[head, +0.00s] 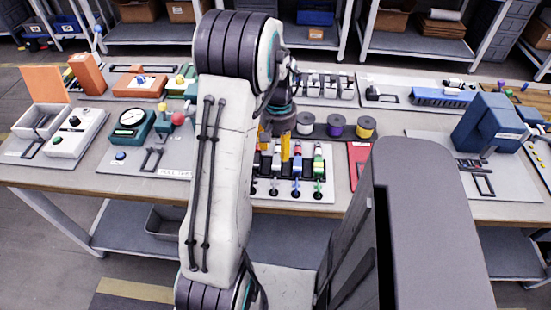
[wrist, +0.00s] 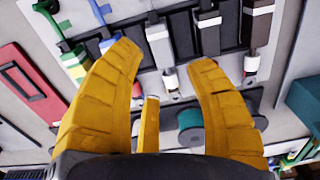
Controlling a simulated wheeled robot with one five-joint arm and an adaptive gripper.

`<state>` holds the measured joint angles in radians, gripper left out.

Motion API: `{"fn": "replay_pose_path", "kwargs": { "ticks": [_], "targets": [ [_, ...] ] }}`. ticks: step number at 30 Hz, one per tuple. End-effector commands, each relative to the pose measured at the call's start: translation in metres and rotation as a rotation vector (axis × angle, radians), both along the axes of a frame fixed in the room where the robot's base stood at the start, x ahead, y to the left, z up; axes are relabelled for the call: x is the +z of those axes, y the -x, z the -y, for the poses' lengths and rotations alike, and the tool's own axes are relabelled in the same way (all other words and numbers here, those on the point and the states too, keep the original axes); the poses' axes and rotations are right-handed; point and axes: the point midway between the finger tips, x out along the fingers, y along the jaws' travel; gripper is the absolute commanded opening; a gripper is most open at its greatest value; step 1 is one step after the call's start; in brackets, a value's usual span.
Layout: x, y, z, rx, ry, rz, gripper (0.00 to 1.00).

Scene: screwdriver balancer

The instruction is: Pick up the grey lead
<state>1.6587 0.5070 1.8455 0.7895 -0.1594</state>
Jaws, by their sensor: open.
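A lead with a grey body and a white band (wrist: 158,42) hangs in the dark rack in the wrist view, above the gap between my fingertips. Darker leads stand to its right, one (wrist: 260,28) with a white band. I cannot tell surely which body is the grey lead. My gripper (wrist: 160,68) is open, with nothing seen between its fingertips. In the head view my gripper (head: 275,152) is over the left part of the lead rack, and its yellow fingers hide part of the leads.
A green-banded lead (wrist: 76,62) stands left of the grey one. A red panel (head: 360,154) lies right of the rack. A purple spool (head: 335,126) and a yellow spool (head: 366,127) stand behind it. My arm hides the bench's middle left.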

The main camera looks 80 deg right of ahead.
Motion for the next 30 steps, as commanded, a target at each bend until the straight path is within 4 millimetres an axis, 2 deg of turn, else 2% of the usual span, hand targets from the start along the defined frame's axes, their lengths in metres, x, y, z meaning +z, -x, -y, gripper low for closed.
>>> {"fn": "replay_pose_path", "kwargs": {
  "ticks": [18, 29, 30],
  "targets": [
    [-0.058, 0.003, -0.005, -0.001, -0.001, 0.000, 0.49],
    [-0.062, 0.003, -0.005, -0.001, 0.000, 0.000, 0.51],
    [-0.062, 0.003, -0.005, -0.001, 0.000, 0.000, 0.47]
  ]
}}
